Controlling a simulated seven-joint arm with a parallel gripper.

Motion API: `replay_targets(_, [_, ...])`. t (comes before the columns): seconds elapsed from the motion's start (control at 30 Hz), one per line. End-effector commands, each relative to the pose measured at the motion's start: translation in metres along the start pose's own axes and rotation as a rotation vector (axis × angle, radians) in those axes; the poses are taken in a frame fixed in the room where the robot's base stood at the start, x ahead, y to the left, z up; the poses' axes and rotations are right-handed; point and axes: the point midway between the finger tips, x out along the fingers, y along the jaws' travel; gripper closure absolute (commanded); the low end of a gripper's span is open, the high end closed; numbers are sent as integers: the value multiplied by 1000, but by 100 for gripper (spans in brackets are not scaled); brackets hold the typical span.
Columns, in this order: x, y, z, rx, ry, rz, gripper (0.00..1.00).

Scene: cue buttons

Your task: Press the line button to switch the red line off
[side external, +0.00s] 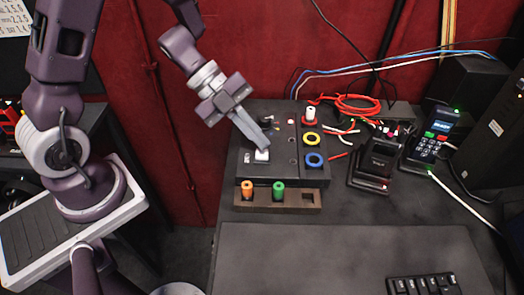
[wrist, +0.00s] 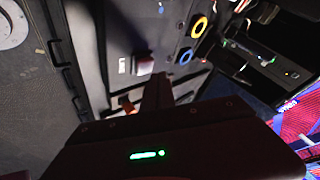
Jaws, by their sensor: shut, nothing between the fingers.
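A dark control box (side external: 285,120) stands on the table. A white button (side external: 262,155) sits on the left part of its top, with a small pale square (side external: 247,157) beside it. My gripper (side external: 268,147) is shut and empty, pointing down at a tilt, with its tips just above or at the white button; I cannot tell whether they touch. In the wrist view the shut fingers (wrist: 157,88) reach toward the box, near the white button (wrist: 144,66). The small square (wrist: 123,66) shows lit beside it. No label naming the line button is readable.
The box's right strip has a red ring with a white peg (side external: 310,116), a yellow ring (side external: 311,139) and a blue ring (side external: 314,160). A rack (side external: 300,199) with orange and green pegs is in front. Red cables (side external: 350,105) and handheld devices lie right.

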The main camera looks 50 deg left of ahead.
Motion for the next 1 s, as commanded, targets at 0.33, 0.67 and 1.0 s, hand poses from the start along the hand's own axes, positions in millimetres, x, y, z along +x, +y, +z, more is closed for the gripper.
replay_targets(0.33, [0, 0, 0, 0, 0, 0, 100])
replay_targets(0.67, [2, 2, 2, -1, 0, 1, 100])
replay_targets(1.0, [6, 4, 4, 0, 0, 0, 100])
